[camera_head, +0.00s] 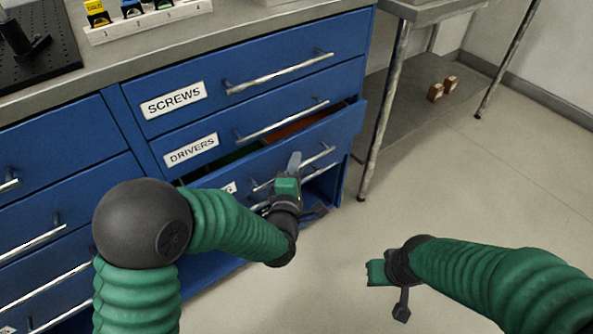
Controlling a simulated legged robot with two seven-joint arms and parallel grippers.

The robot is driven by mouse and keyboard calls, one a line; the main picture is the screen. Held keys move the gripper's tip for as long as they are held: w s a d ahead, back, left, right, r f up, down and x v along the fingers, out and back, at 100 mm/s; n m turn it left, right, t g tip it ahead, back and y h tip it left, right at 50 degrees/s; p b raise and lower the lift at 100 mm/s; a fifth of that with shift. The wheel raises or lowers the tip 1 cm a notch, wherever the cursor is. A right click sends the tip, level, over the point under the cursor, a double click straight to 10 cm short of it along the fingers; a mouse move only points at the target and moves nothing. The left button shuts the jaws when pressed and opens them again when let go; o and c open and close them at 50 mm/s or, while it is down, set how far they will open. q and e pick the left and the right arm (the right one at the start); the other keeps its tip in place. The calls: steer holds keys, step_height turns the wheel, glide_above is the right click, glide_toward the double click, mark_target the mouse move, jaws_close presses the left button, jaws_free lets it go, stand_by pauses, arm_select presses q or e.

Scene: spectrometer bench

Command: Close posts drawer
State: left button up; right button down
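The blue drawer cabinet has a drawer labelled SCREWS (174,100) on top and one labelled DRIVERS (191,149) below it; both look shut. The third drawer (345,124) stands partly pulled out, with orange and green contents showing in the gap. Its label (229,188) is mostly hidden by my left arm, so I cannot read whether it says posts. My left gripper (291,178) is in front of this drawer, close to the bar handles; contact and finger opening are unclear. My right gripper (381,276) is over the floor, away from the cabinet, its opening unclear.
Another drawer column (50,145) stands at the left. The worktop (240,18) carries a white numbered rack (150,20) and a black breadboard (35,50). A metal table leg (385,120) stands right of the cabinet. The floor (480,190) at right is clear.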

arm_select(q)
steer(key=c, duration=0.7)
steer(key=shift+s+f, duration=0.1)
stand_by(1.0)
